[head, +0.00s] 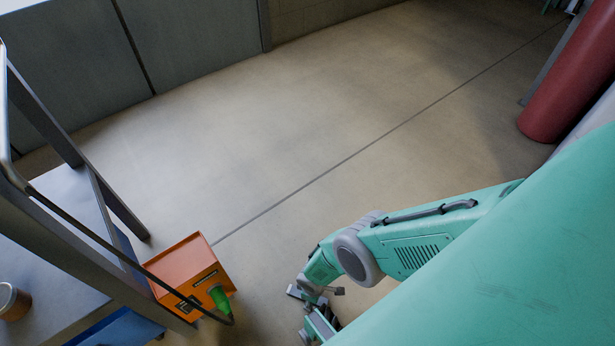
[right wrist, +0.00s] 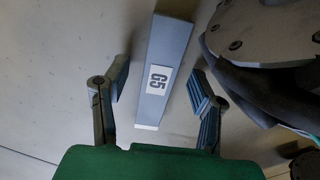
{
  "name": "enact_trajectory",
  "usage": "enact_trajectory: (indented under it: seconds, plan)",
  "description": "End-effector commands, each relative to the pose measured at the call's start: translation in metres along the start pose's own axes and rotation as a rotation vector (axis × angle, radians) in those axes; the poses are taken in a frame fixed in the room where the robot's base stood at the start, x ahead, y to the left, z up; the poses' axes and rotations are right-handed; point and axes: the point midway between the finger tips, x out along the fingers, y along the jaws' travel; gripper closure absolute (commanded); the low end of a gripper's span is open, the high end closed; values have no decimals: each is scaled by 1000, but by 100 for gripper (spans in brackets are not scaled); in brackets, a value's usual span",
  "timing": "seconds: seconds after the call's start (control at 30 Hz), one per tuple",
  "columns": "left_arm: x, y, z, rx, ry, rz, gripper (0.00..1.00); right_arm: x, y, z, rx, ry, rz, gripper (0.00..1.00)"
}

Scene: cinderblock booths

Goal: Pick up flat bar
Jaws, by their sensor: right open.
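The flat bar (right wrist: 167,50) is a long blue-grey piece with a white label reading G5, seen in the right wrist view. It runs from the top of that view down between my fingers, tilted slightly, over a pale floor. My right gripper (right wrist: 158,74) is open, one finger on each side of the bar, with a visible gap on both sides. I cannot tell how far the bar is below the fingertips. In the head view my right gripper (head: 318,322) is low near the bottom edge, and the bar cannot be made out there. My left gripper is not in view.
An orange box (head: 190,270) with a green plug and black cable is at the lower left, beside a grey metal-framed table (head: 50,235) holding a can (head: 14,300). A red cylinder (head: 570,85) stands at the upper right. The middle floor (head: 300,130) is clear.

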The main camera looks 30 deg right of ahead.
Motion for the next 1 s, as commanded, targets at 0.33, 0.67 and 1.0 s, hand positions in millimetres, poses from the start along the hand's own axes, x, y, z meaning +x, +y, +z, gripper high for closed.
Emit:
enact_trajectory:
  seconds: [0.33,0.67,1.0]
  plan:
    - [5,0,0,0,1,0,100,6,1,0,0,0,1,48]
    - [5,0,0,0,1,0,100,6,1,-1,0,1,2,100]
    - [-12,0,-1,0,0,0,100,-14,1,-2,-1,2,1,100]
